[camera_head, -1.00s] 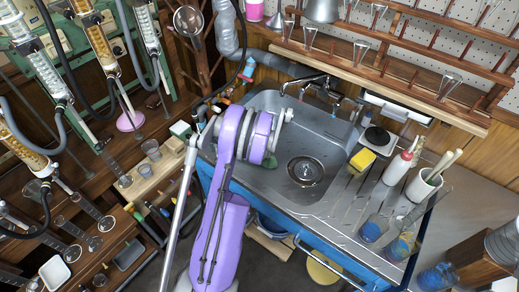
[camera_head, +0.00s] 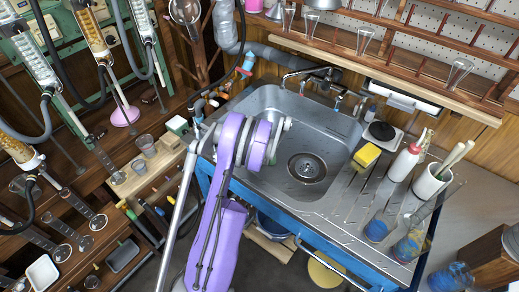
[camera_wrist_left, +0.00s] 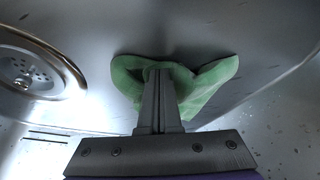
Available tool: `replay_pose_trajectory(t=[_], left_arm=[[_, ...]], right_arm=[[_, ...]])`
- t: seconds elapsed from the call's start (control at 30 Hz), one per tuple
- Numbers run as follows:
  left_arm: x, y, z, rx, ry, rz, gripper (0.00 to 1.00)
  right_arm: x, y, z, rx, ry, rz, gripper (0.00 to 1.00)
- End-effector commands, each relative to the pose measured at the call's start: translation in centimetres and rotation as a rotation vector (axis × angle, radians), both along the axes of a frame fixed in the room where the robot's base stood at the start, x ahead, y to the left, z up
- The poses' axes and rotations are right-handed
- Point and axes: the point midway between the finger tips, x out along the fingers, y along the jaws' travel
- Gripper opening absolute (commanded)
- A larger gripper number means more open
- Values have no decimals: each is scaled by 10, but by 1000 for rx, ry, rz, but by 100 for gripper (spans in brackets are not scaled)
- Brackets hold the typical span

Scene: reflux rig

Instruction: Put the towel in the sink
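The green towel (camera_wrist_left: 195,85) lies crumpled against the steel sink (camera_wrist_left: 265,30) in the left wrist view, to the right of the drain (camera_wrist_left: 28,75). My left gripper (camera_wrist_left: 158,72) reaches down to it; its fingers are close together with the cloth bunched around their tips, shut on the towel. In the head view the sink (camera_head: 330,140) is at the centre, and my purple left arm (camera_head: 228,170) covers its left side. The arm hides the gripper and most or all of the towel there. My right gripper is not in view.
A tap (camera_head: 305,72) stands at the sink's back edge. A yellow sponge (camera_head: 366,156), a white bottle (camera_head: 404,162) and a brush pot (camera_head: 432,182) stand on the right drainboard. A glassware shelf (camera_head: 400,75) is above. A cluttered wooden bench is left.

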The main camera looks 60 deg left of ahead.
Motion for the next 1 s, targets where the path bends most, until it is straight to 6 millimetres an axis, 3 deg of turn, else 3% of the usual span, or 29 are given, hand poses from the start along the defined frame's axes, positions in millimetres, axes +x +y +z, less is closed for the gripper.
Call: replay_pose_trajectory(t=[0.37, 0.47, 0.8, 1.0], left_arm=[[0, 0, 1, 0, 0, 1, 0], [0, 0, 12, 0, -2, 1, 0], [0, 0, 79, 0, -2, 2, 0], [0, 0, 90, 0, 0, 1, 0]], right_arm=[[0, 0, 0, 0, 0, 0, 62], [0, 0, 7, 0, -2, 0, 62], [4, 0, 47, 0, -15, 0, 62], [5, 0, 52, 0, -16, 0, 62]])
